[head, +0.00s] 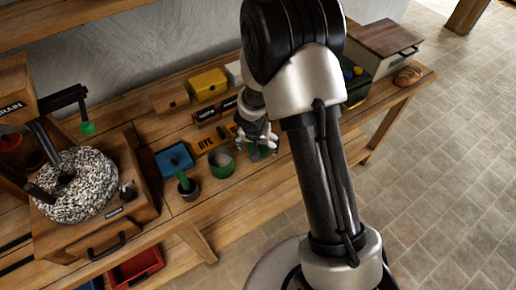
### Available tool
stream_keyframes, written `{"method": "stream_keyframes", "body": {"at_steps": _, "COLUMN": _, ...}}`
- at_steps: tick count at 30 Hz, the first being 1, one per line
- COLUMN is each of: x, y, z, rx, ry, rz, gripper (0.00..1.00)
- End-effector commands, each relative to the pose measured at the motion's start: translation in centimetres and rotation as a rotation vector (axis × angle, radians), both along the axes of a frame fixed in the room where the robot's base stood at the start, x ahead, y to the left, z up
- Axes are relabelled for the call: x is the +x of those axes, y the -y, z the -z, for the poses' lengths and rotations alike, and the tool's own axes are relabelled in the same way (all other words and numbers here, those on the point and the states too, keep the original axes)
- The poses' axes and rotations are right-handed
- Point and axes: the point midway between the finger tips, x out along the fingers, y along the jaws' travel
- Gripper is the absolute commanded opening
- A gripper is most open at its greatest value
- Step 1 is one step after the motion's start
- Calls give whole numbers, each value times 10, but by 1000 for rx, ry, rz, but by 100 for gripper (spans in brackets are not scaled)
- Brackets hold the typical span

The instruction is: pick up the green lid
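My gripper (258,148) points down over the worktop, right of a round grey-green pot (221,164). A small green piece (263,152), which looks like the green lid, shows at and between the fingertips and is partly hidden by them. I cannot tell whether the fingers touch it or how far they are apart. The pot stands upright, a little left of my gripper and apart from it.
A dark pot with a green pestle-like piece (185,182) and a blue box (175,158) stand left. A yellow box (208,84) and labelled blocks sit behind. A stone mill (78,185) fills the far left. Bread (408,75) lies at the right end.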

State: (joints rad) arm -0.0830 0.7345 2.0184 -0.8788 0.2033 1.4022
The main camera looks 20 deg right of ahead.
Motion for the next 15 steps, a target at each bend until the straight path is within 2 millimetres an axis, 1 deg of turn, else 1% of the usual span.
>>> {"method": "stream_keyframes", "body": {"at_steps": 1, "x": 0, "y": 0, "z": 0, "rx": 0, "ry": 0, "rz": 0, "gripper": 83}}
{"method": "stream_keyframes", "body": {"at_steps": 2, "x": 0, "y": 0, "z": 0, "rx": 0, "ry": 0, "rz": 0, "gripper": 81}}
{"method": "stream_keyframes", "body": {"at_steps": 15, "x": 0, "y": 0, "z": 0, "rx": 0, "ry": -1, "rz": 0, "gripper": 52}}
